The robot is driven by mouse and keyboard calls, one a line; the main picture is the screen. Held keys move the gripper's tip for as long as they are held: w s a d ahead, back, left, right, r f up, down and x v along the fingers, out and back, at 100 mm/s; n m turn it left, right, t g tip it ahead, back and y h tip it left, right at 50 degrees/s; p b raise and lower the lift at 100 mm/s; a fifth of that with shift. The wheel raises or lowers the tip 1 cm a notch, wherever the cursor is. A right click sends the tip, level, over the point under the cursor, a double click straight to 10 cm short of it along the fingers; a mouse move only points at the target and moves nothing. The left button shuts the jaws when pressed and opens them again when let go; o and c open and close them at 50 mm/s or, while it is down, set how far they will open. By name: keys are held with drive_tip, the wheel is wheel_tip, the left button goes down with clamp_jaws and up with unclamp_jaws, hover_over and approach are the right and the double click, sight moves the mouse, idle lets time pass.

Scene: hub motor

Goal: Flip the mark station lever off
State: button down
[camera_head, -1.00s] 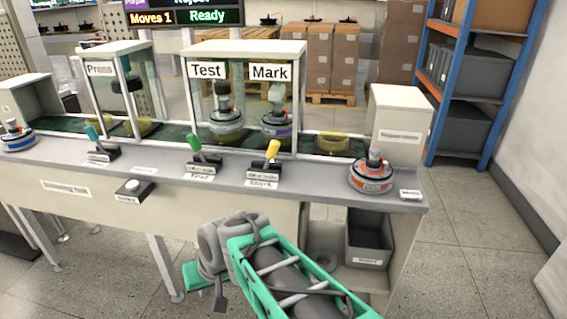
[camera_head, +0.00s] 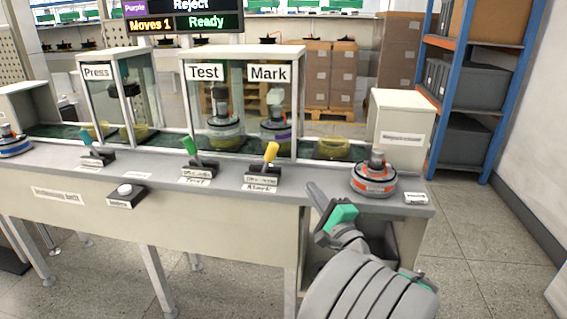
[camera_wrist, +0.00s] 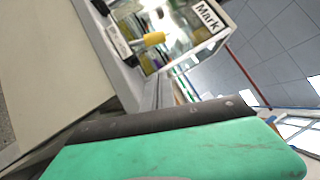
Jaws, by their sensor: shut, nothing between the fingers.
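The mark station lever (camera_head: 270,153) has a yellow handle on a dark base at the bench front, below the "Mark" sign (camera_head: 269,73). The handle leans up and slightly to the right. It also shows in the wrist view (camera_wrist: 152,40), near the top. My gripper (camera_head: 318,194) is shut and empty, at the bench's front edge, to the right of and nearer than the lever, apart from it. In the wrist view the gripper's green and dark body (camera_wrist: 170,140) fills the lower part.
The green test lever (camera_head: 190,146) stands to the left of the mark lever. A motor with an orange band (camera_head: 373,180) sits on the bench right of my gripper. The glass-walled Test and Mark enclosure (camera_head: 243,53) rises behind the levers.

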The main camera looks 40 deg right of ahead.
sight(268, 161)
drive_tip(key=p+x, duration=0.5)
drive_tip(key=x, duration=0.4)
drive_tip(key=shift+w, duration=0.35)
drive_tip(key=shift+w+a+r, duration=0.25)
drive_tip(key=shift+w+r, duration=0.05)
drive_tip(key=shift+w, duration=0.3)
drive_tip(key=shift+w+a+r, duration=0.25)
drive_tip(key=shift+w+r, duration=0.05)
drive_tip(key=shift+w, duration=0.35)
drive_tip(key=shift+w+a+r, duration=0.15)
drive_tip(key=shift+w+a, duration=0.1)
drive_tip(key=shift+w, duration=0.3)
